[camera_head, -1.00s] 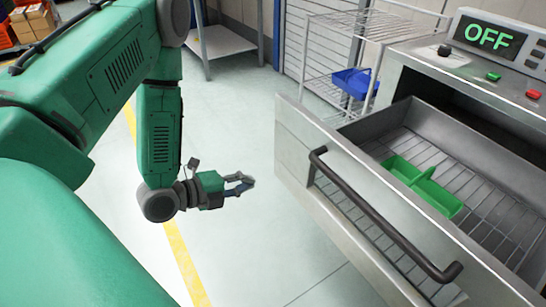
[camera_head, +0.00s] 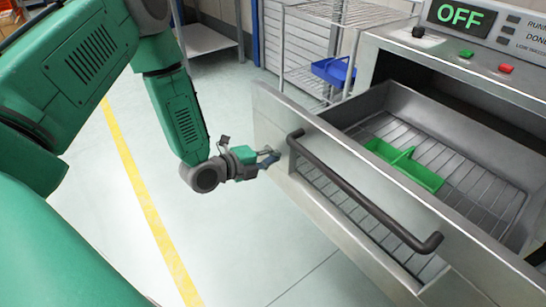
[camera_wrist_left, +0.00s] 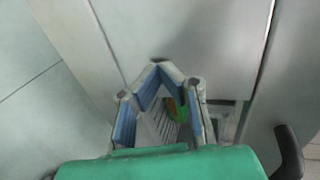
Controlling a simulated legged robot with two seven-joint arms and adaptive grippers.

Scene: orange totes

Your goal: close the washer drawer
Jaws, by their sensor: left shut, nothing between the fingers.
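The washer drawer (camera_head: 375,215) is pulled out, its steel front panel facing me. A dark bar handle (camera_head: 355,190) runs along the front. Inside on the wire rack (camera_head: 480,185) lies a green divided tray (camera_head: 405,165). My left gripper (camera_head: 275,159) is shut and empty, its fingertips at the left end of the drawer front, just left of the handle's upper end. I cannot tell whether they touch the panel. In the left wrist view the closed fingertips (camera_wrist_left: 160,72) point at the steel panel (camera_wrist_left: 190,35), with the handle (camera_wrist_left: 288,150) at the lower right. My right gripper is not in view.
The washer's control panel (camera_head: 480,32) reads OFF, with green and red buttons below. A wire shelf (camera_head: 325,40) with a blue bin (camera_head: 333,71) stands behind the drawer. The floor (camera_head: 230,240) left of and before the drawer is clear, with a yellow line.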

